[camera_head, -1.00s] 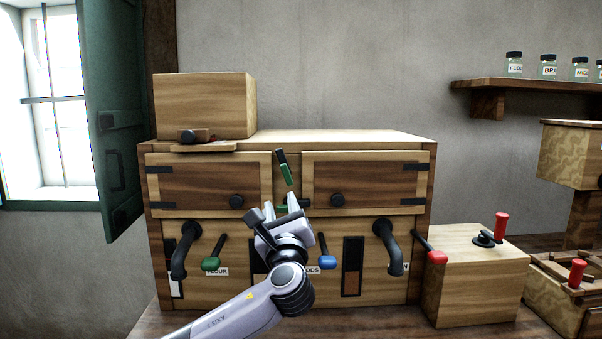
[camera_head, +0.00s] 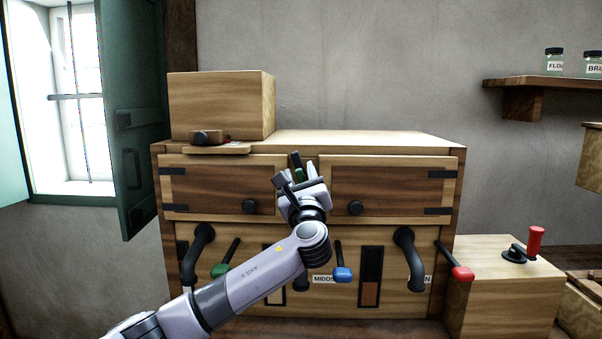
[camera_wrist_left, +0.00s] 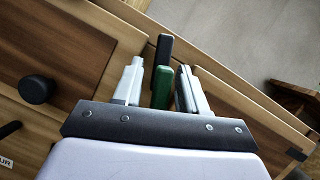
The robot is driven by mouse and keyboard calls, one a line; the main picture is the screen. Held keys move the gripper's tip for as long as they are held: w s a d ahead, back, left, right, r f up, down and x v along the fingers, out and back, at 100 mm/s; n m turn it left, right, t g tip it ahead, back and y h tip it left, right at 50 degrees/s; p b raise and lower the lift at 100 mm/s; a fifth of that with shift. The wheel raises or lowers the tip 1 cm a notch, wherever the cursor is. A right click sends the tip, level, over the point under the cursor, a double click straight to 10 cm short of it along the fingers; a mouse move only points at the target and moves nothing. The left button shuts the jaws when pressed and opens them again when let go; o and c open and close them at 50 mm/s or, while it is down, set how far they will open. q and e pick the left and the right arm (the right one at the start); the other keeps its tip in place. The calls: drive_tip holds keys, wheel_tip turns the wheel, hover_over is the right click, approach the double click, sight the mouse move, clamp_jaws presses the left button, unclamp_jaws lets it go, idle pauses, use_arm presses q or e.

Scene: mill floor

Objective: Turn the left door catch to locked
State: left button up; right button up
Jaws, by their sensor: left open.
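A door catch with a green and black handle (camera_head: 299,174) stands near upright on the post between the left door (camera_head: 215,185) and the right door (camera_head: 390,188) of the wooden cabinet. Both doors look closed. My left gripper (camera_head: 302,176) is open at the catch and covers the lower part of the post. In the left wrist view, the green handle (camera_wrist_left: 161,85) lies between the two fingers of my left gripper (camera_wrist_left: 159,82), with a gap visible on its left; contact on its right is unclear. The catch's pivot and any lock marking are hidden. My right gripper is not in view.
Round black knobs sit on the left door (camera_head: 250,207) and right door (camera_head: 355,208). Below are black curved handles (camera_head: 410,260) and levers with green (camera_head: 220,270), blue (camera_head: 343,274) and red (camera_head: 462,273) ends. A wooden box (camera_head: 222,105) stands on top of the cabinet (camera_head: 350,140).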

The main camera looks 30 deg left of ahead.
use_arm(q)
drive_tip(key=shift+w+a+r, duration=0.1)
drive_tip(key=shift+w, duration=0.15)
clamp_jaws()
